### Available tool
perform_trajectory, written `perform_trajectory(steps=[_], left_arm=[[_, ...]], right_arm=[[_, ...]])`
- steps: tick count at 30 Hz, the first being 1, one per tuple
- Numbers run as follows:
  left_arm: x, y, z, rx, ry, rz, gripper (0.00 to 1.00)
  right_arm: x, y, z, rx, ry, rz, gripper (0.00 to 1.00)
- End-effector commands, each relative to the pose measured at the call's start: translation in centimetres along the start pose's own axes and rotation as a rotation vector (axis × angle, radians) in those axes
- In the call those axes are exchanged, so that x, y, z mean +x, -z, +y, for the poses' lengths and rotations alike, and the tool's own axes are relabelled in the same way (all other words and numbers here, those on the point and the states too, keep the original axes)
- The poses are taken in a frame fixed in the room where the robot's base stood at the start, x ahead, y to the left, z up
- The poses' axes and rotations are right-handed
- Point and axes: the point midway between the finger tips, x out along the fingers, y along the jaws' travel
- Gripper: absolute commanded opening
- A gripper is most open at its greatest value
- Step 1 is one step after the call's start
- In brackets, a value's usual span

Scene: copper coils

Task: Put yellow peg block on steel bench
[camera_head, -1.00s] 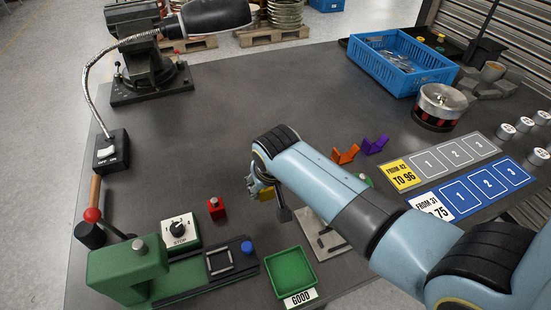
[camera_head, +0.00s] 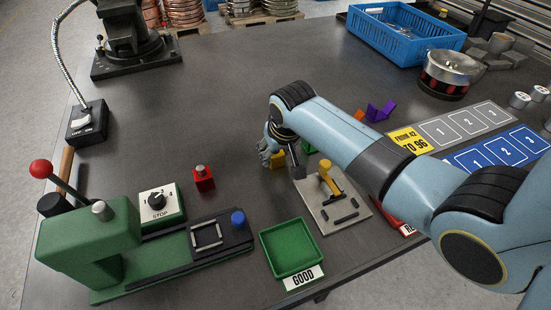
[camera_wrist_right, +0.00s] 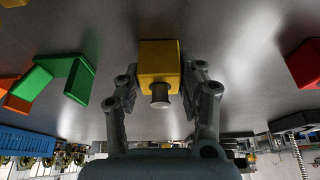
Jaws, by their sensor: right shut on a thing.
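The yellow peg block (camera_head: 278,160) is mostly hidden by my right gripper in the head view. In the right wrist view the yellow peg block (camera_wrist_right: 158,62) shows clearly, with its round peg (camera_wrist_right: 160,95) pointing toward the camera. My right gripper (camera_wrist_right: 160,75) has one finger on each side of it and is shut on it. In the head view my right gripper (camera_head: 281,158) is low over the steel bench (camera_head: 235,105), right of the red peg block. I cannot tell whether the block touches the bench. My left gripper is not in view.
A red peg block (camera_head: 203,179) stands left of the gripper. A plate with a yellow handle (camera_head: 330,181) and a green tray (camera_head: 290,248) lie in front. Green (camera_wrist_right: 72,75) and orange (camera_wrist_right: 8,84) angled blocks are near. The bench behind is clear.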

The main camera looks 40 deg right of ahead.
Motion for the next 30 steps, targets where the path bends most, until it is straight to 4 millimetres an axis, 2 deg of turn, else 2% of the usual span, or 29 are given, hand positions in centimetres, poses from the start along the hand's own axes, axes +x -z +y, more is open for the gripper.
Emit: perform_trajectory(steps=[9, 10, 15, 25, 30], left_arm=[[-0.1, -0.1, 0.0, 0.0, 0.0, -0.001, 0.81], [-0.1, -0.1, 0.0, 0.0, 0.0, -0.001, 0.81], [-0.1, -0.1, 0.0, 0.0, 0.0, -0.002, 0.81], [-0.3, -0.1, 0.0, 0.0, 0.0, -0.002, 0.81], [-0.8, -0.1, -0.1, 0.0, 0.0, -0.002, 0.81]], right_arm=[[0.1, 0.1, 0.0, 0.0, 0.0, 0.002, 0.0], [0.1, 0.0, 0.0, 0.0, 0.0, 0.001, 0.39], [0.1, 0.0, 0.0, 0.0, 0.0, 0.001, 0.61], [-0.3, 0.2, 0.0, 0.0, 0.0, 0.001, 0.61], [-2.9, 0.2, 0.0, 0.0, 0.001, 0.003, 0.61]])
